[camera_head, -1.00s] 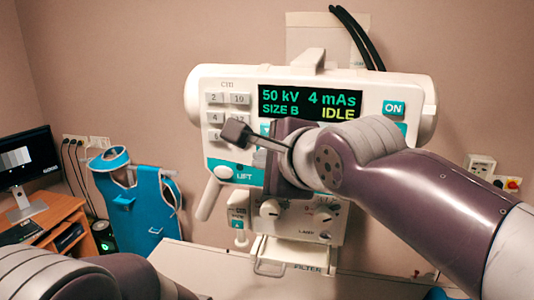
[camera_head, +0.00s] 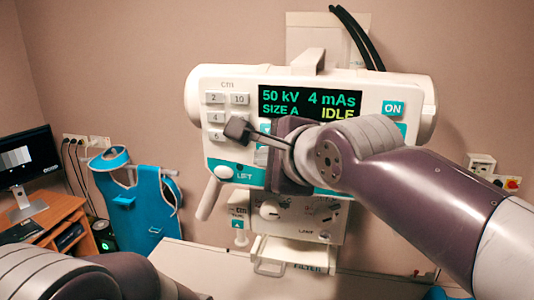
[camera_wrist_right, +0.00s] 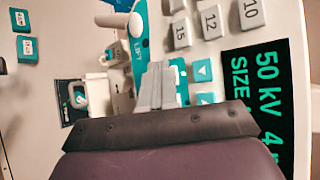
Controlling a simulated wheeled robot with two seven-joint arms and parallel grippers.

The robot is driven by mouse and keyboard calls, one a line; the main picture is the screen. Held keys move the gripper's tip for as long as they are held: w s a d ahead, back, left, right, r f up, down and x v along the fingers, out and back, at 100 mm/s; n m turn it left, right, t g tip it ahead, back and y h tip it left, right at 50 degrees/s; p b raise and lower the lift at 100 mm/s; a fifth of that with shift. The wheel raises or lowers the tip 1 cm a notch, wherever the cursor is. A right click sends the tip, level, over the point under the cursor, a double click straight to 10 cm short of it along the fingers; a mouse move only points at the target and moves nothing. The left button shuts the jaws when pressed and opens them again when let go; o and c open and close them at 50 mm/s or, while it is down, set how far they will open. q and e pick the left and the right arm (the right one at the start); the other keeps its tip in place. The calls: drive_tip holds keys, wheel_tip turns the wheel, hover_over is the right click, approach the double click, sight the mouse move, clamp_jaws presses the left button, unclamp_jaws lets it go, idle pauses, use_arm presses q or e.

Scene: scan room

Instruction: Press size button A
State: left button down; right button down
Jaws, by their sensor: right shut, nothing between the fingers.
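The white control unit (camera_head: 232,84) hangs on the wall, and its dark display (camera_head: 310,102) reads 50 kV, 4 mAs, SIZE A, IDLE. My right gripper is in front of the unit's lower middle; its dark hand (camera_head: 291,150) hides its fingers in the head view. In the right wrist view, the pale fingers of my right gripper (camera_wrist_right: 160,68) are shut and empty, pointing at the panel between the LIFT label and the teal arrow buttons (camera_wrist_right: 204,84). I cannot make out size button A; the hand and fingers cover part of the panel. Contact is not clear.
Grey number keys (camera_head: 215,117) are left of the display, and a teal ON button (camera_head: 393,108) is right of it. A white handle (camera_head: 211,195) juts out below left. A FILTER drawer (camera_head: 290,255) is below. A blue apron (camera_head: 142,205) hangs at left.

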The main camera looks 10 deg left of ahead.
sight(261, 170)
drive_tip(key=shift+s, duration=0.1)
drive_tip(key=shift+s+b, duration=0.45)
drive_tip(key=shift+s, duration=0.25)
drive_tip(key=shift+f, duration=0.1)
drive_tip(key=s+b, duration=0.3)
drive_tip(key=s, duration=0.2)
drive_tip(key=shift+a, duration=0.1)
idle(0.3)
